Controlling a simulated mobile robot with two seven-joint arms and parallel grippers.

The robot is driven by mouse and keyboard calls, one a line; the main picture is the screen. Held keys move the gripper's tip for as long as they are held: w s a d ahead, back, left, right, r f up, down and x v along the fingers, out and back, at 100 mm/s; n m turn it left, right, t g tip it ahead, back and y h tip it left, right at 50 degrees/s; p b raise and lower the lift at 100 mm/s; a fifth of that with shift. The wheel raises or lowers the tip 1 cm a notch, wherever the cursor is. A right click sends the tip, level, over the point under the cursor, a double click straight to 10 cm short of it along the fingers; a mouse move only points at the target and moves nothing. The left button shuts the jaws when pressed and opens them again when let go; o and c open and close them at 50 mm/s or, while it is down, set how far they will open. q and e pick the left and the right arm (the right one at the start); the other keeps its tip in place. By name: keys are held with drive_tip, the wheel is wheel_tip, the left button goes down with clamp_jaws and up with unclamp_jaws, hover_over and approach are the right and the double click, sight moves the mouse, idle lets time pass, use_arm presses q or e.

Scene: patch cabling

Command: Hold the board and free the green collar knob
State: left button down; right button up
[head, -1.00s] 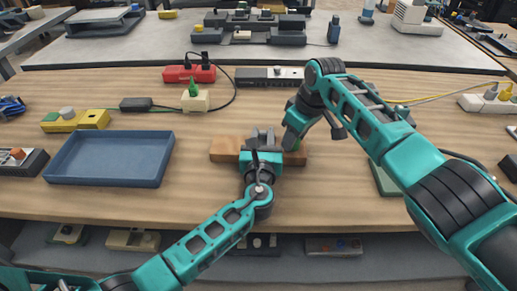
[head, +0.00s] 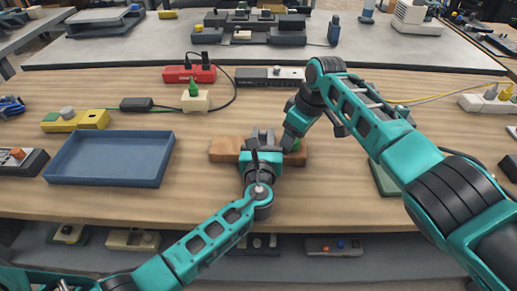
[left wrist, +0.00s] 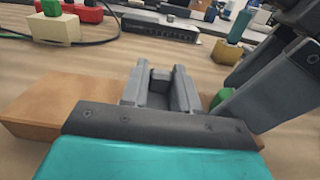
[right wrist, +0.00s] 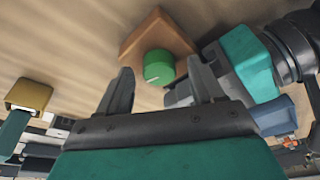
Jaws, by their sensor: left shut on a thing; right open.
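The brown wooden board (head: 224,148) lies on the table, and its left part also shows in the left wrist view (left wrist: 58,105). My left gripper (head: 263,140) is shut on the board's middle from the front; its fingers hide that part. The round green collar knob (right wrist: 158,67) sits at one end of the board and has a pale mark on it. In the head view the knob (head: 296,145) is partly hidden by my right gripper. My right gripper (right wrist: 160,68) is open, with the knob seen between its fingertips; I cannot tell whether they touch it.
A blue tray (head: 110,182) is at left. Behind the board are a cream block with a green plug (head: 195,101), a red box (head: 188,74) with a black cable, and a dark switch box (head: 268,77). Bare table lies between tray and board.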

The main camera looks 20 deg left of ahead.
drive_tip(key=m+t, duration=0.1)
drive_tip(key=m, duration=0.3)
drive_tip(key=shift+m+h, duration=0.3)
drive_tip(key=shift+m, duration=0.1)
drive_tip(key=m+h, duration=0.1)
drive_tip(key=m, duration=0.3)
drive_tip(key=shift+m+t, duration=0.3)
drive_tip(key=shift+m, duration=0.1)
drive_tip(key=c, duration=0.9)
drive_tip(key=n, duration=0.4)
drive_tip(key=shift+w+d+y, duration=0.1)
drive_tip(key=shift+y, duration=0.3)
drive_tip(key=n, duration=0.3)
drive_tip(key=n+g, duration=0.1)
drive_tip(key=n, duration=0.2)
drive_tip(key=shift+g+y, duration=0.3)
drive_tip(key=shift+y, duration=0.1)
drive_tip(key=o, duration=0.9)
